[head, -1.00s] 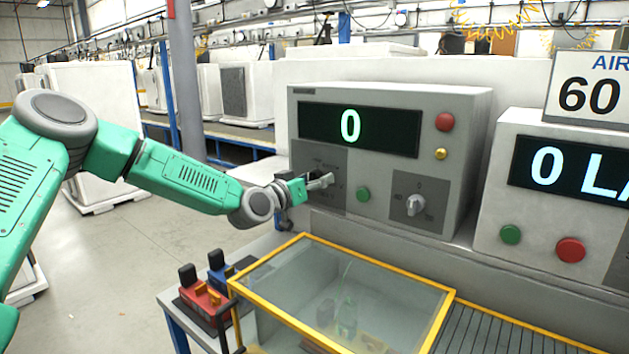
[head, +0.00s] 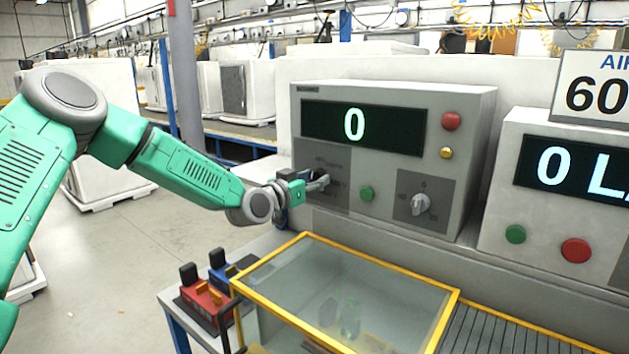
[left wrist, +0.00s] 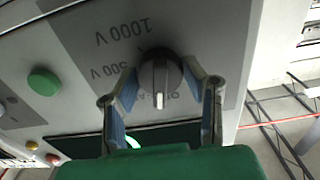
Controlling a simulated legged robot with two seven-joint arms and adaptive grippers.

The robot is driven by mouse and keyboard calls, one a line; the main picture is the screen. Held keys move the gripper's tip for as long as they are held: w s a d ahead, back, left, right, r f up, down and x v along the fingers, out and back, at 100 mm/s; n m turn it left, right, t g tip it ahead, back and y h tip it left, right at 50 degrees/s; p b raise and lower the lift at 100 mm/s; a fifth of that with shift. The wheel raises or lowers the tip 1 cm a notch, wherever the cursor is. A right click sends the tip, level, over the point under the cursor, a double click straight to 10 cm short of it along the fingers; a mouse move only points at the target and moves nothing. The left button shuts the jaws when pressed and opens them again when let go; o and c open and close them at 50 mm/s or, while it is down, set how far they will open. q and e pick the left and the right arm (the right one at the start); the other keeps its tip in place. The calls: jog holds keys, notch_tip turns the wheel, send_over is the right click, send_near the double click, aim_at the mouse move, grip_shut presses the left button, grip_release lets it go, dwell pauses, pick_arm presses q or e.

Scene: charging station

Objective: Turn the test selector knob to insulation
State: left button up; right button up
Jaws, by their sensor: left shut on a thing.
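The grey tester (head: 460,115) has two knob panels under a display reading 0. My left gripper (head: 318,184) is at the left panel, its fingers shut on a knob there. In the left wrist view, the fingers (left wrist: 163,74) stand on both sides of this round grey knob (left wrist: 160,92), which has a white mark on its grip. Labels beside it read 1000 V and 500 V, upside down; another label is partly hidden. A second knob (head: 420,204) on the right panel is free, its labels too small to read. My right gripper is not identifiable.
A green button (head: 367,194) sits between the panels; red (head: 451,121) and yellow (head: 446,153) buttons are at the upper right. A yellow-framed glass cover (head: 350,270) lies below the arm. Red (head: 205,303) and blue (head: 222,270) clamp-like items stand left of it.

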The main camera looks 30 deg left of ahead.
pick_arm(q)
jog(key=m+b, duration=0.1)
jog(key=m, duration=0.2)
jog(key=shift+f+m, duration=0.1)
jog(key=shift+m, duration=0.2)
jog(key=m+b, duration=0.2)
jog(key=m, duration=0.2)
jog(key=shift+f+m, duration=0.1)
jog(key=shift+m, duration=0.2)
jog(key=m+b, duration=0.3)
jog(key=m, duration=0.1)
jog(key=shift+f+b, duration=0.1)
jog(key=shift+b, duration=0.25)
jog(key=shift+s+m+b, duration=0.1)
jog(key=shift+m+b, duration=1.8)
jog(key=shift+m, duration=0.5)
jog(key=shift+f, duration=0.1)
jog(key=o, duration=1.1)
jog(key=shift+c, duration=0.2)
jog(key=shift+o, duration=0.3)
